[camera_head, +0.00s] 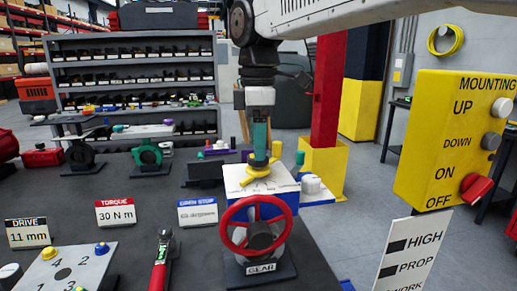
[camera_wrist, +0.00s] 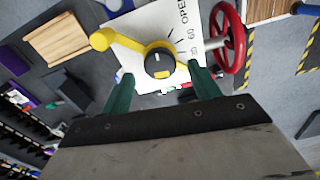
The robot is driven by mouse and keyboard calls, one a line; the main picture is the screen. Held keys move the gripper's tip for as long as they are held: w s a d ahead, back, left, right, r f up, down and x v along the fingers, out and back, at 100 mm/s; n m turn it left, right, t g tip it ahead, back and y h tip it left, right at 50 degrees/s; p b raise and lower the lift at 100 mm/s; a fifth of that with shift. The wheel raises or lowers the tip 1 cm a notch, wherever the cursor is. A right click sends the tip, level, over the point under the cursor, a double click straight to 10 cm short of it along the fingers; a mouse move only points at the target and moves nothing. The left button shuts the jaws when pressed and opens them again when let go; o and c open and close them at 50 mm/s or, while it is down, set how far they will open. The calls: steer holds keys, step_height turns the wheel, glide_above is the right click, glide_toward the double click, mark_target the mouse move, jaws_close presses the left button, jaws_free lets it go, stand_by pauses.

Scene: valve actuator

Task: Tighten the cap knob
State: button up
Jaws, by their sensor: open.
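The valve actuator has a white top plate (camera_head: 240,178) with a dial scale and a red handwheel (camera_head: 233,227) on a stand labelled GEAR. A dark cap knob (camera_wrist: 159,63) with a light mark sits on a yellow pointer (camera_wrist: 105,38) in the wrist view. The yellow pointer also shows in the head view (camera_head: 252,173). My gripper (camera_head: 260,158) points down above the plate, with its green fingers open. In the wrist view its fingertips (camera_wrist: 161,72) are on both sides of the knob, with gaps visible. In the head view the knob is hidden by the fingers.
Signs reading DRIVE (camera_head: 28,233), TORQUE 30 N m (camera_head: 116,213) and another (camera_head: 198,212) stand on the dark bench. A red-handled tool (camera_head: 160,265) and a numbered plate (camera_head: 65,268) are at the front left. A yellow control box (camera_head: 440,140) stands at right.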

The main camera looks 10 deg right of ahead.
steer(key=shift+f, duration=1.1)
steer(key=shift+c, duration=0.3)
steer(key=c, duration=0.9)
